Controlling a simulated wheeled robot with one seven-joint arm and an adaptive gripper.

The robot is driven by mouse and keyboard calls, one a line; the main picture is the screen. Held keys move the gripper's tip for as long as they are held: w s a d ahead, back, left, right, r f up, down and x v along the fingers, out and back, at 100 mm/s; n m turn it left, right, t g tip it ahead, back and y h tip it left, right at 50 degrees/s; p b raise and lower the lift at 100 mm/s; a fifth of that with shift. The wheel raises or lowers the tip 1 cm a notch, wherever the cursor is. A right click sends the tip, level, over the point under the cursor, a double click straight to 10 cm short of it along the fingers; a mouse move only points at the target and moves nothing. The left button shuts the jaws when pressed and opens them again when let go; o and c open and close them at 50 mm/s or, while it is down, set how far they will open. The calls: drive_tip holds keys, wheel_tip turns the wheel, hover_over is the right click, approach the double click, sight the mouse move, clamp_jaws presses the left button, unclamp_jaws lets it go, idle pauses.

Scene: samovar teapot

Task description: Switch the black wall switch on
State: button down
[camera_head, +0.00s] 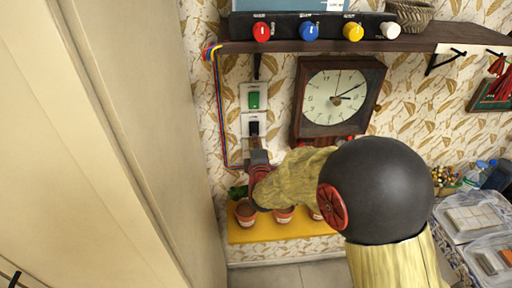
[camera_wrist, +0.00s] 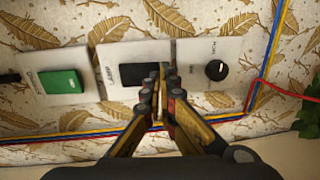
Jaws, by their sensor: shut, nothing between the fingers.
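The black wall switch (camera_head: 254,128) sits in a white plate on the patterned wall, directly below the green switch (camera_head: 253,100). In the wrist view the black switch (camera_wrist: 138,75) is in the middle plate, between the green switch (camera_wrist: 61,82) and a plate with a round black knob (camera_wrist: 215,70). My gripper (camera_wrist: 160,72) is shut and empty. Its fingertips overlap the right end of the black switch in the wrist view; I cannot tell whether they touch it. In the head view my gripper (camera_head: 257,156) is just below the black switch.
Coloured cables (camera_head: 219,110) run down the wall left of the switches. A wooden clock (camera_head: 338,97) hangs to the right. A shelf (camera_head: 330,46) with coloured knobs is above. Small pots (camera_head: 245,212) stand on a yellow shelf (camera_head: 290,230) below. A cream panel (camera_head: 140,120) stands at the left.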

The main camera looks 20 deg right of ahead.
drive_tip(key=shift+w, duration=0.15)
drive_tip(key=shift+w+d+f+b, duration=0.1)
drive_tip(key=shift+w+f+b, duration=0.1)
drive_tip(key=shift+w+b, duration=0.25)
drive_tip(key=shift+s, duration=0.1)
